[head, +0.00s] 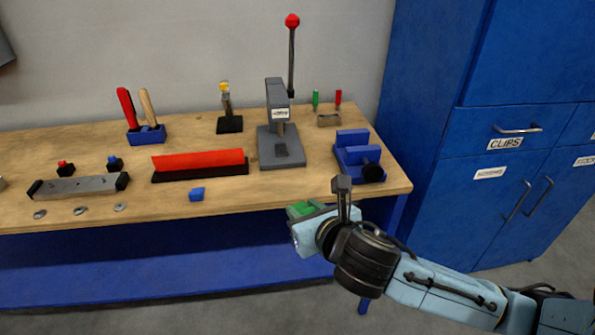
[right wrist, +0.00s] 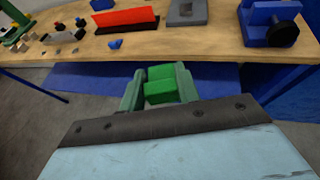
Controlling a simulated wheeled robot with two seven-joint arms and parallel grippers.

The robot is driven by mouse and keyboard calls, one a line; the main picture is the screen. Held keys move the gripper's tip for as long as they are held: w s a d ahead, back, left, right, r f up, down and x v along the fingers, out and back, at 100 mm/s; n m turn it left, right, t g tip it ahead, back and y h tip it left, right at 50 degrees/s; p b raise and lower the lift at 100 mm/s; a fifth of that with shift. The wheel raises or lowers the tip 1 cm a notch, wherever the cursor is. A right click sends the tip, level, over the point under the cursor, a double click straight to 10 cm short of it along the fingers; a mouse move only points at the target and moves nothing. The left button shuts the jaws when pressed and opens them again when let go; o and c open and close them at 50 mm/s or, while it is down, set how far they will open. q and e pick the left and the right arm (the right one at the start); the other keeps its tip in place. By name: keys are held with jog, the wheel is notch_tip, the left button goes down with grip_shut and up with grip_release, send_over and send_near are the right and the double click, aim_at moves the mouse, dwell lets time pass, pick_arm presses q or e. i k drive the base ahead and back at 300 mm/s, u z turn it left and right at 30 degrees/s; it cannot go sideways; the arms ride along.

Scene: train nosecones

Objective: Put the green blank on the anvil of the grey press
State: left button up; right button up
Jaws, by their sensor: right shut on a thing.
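The green blank (right wrist: 160,90) is between the green fingers of my right gripper (right wrist: 158,92) in the right wrist view. In the head view my right gripper (head: 305,210) is shut on it, in front of and below the table's front edge. The blank is mostly hidden there by the gripper. The grey press (head: 276,95) stands upright at the back of the table, with a lever topped by a red ball. Its anvil (head: 282,151) is a small dark block on the base plate, and its top looks bare. My left gripper is not in the head view.
A blue vise (head: 352,157) stands right of the press, near the table's right end. A red bar on a black base (head: 200,162) and a small blue block (head: 196,194) lie to its left. The wooden tabletop (head: 262,190) is clear in front of the press.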

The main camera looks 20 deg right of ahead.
aim_at(281, 148)
jog(key=u, duration=0.3)
jog(key=k, duration=0.2)
jog(key=z, duration=1.2)
jog(key=i, duration=1.1)
jog(key=u, duration=0.3)
